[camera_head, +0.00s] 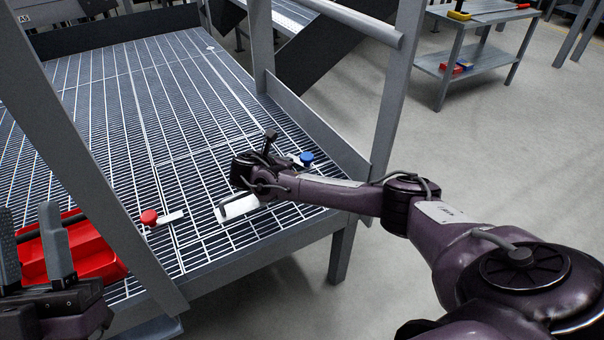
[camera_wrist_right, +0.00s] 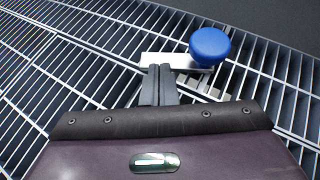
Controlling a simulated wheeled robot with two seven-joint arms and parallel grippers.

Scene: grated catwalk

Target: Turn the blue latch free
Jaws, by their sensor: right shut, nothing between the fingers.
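The blue latch (camera_head: 307,158) is a round blue knob on a pale flat bar, on the grating near the catwalk's right edge. In the right wrist view the blue knob (camera_wrist_right: 210,45) sits just right of and beyond my fingertips. My right gripper (camera_wrist_right: 160,72) is shut and empty, its tips at the pale bar (camera_wrist_right: 180,61) left of the knob. I cannot tell whether they touch it. In the head view my right wrist hides the fingers and part of the bar. My left gripper (camera_head: 32,240) is open at the lower left, far from the latch.
A red latch (camera_head: 149,217) with a pale bar and a white handle (camera_head: 240,207) are on the grating (camera_head: 150,110). Grey railing posts (camera_head: 398,85) flank the catwalk. A workbench (camera_head: 480,62) stands beyond open floor.

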